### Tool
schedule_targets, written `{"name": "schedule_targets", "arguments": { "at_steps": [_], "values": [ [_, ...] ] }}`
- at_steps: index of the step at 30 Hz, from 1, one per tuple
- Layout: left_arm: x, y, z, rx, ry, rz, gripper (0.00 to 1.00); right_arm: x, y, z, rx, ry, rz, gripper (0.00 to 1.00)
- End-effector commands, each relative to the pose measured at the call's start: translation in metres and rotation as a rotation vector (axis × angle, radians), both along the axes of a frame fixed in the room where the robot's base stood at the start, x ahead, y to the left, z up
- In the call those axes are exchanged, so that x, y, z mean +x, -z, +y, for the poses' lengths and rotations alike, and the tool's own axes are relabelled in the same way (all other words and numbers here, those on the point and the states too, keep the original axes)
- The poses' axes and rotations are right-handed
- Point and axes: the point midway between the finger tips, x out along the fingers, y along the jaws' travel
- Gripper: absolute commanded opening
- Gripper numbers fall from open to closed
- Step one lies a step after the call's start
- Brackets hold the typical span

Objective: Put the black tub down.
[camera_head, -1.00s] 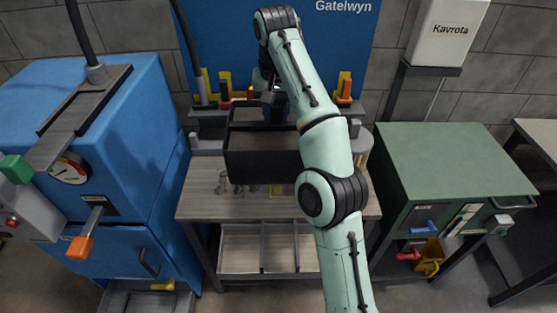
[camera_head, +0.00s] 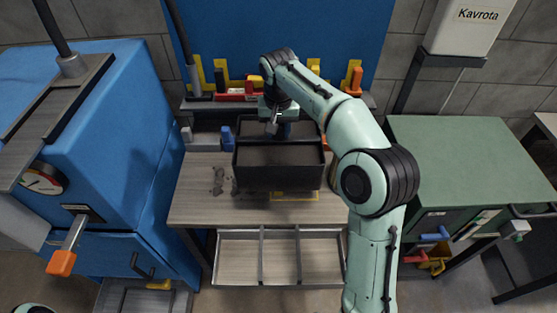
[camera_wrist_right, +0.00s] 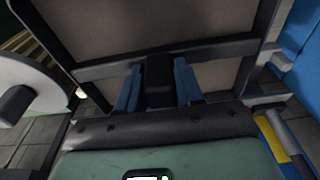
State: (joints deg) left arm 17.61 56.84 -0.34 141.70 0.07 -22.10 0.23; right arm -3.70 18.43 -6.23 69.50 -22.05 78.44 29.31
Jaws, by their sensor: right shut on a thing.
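The black tub (camera_head: 278,178) is an open dark box over the middle of the wooden workbench, with its long front wall facing me. My right gripper (camera_head: 277,128) reaches down at the tub's back part and is shut on it. In the right wrist view, its blue fingers (camera_wrist_right: 159,88) stand either side of a dark piece of the tub. I cannot tell whether the tub's underside touches the bench. A yellow marking (camera_head: 295,196) on the bench top shows just below the tub's front edge. My left gripper is not in view.
Tools and small blocks line the blue back panel (camera_head: 240,40). A blue machine (camera_head: 110,140) stands left, a green cabinet (camera_head: 460,150) right. A divided tray (camera_head: 280,260) sits below.

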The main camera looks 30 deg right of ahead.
Motion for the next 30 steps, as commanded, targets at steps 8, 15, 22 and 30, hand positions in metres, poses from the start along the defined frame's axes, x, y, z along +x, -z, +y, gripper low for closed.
{"name": "schedule_targets", "arguments": {
  "at_steps": [8, 15, 22, 30],
  "values": [
    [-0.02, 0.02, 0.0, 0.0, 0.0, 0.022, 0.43, -0.002, 0.065, 0.0, 0.0, 0.0, 0.001, 0.0],
    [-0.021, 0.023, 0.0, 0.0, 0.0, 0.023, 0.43, 0.0, 0.079, 0.0, 0.0, 0.001, -0.001, 0.0],
    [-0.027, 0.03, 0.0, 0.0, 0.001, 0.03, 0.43, -0.001, 0.113, 0.0, 0.0, 0.0, 0.0, 0.0],
    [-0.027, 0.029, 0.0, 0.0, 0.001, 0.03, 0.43, 0.0, 0.115, 0.0, 0.0, 0.0, -0.004, 0.0]
  ]
}}
